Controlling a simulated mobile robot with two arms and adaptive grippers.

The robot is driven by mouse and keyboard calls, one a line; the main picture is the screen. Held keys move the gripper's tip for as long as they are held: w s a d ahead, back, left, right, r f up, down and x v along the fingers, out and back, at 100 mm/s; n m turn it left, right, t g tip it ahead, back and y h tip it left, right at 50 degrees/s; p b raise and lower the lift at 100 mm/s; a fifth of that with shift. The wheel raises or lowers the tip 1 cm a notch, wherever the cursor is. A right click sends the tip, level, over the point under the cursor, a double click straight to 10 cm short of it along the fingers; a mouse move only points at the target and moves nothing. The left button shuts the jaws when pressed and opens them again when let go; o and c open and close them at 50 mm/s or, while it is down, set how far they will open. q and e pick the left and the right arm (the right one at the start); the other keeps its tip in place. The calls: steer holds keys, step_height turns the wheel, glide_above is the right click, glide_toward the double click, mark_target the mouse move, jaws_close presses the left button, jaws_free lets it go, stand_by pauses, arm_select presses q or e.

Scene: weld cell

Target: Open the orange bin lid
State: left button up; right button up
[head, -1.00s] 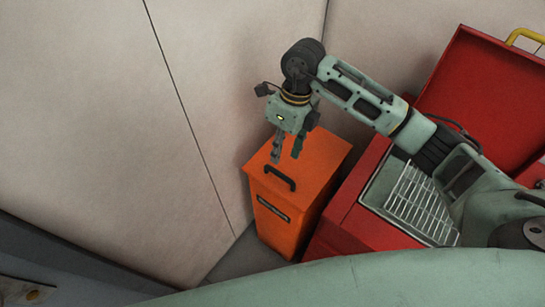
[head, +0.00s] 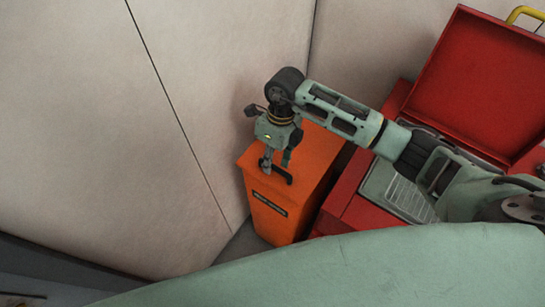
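The orange bin (head: 269,219) stands upright on the floor by the wall corner. Its orange lid (head: 318,155) is down, with a black handle (head: 282,176) near the front edge. My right gripper (head: 276,164) points down at the handle, with its two fingers apart. One finger appears on the near left side of the handle and the other behind it. Whether the fingers touch the handle is not clear. My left gripper is not in view.
Pale wall panels (head: 180,150) close in behind and left of the bin.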

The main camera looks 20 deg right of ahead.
steer(key=shift+s+f, duration=0.1)
jaws_close()
stand_by(0.6)
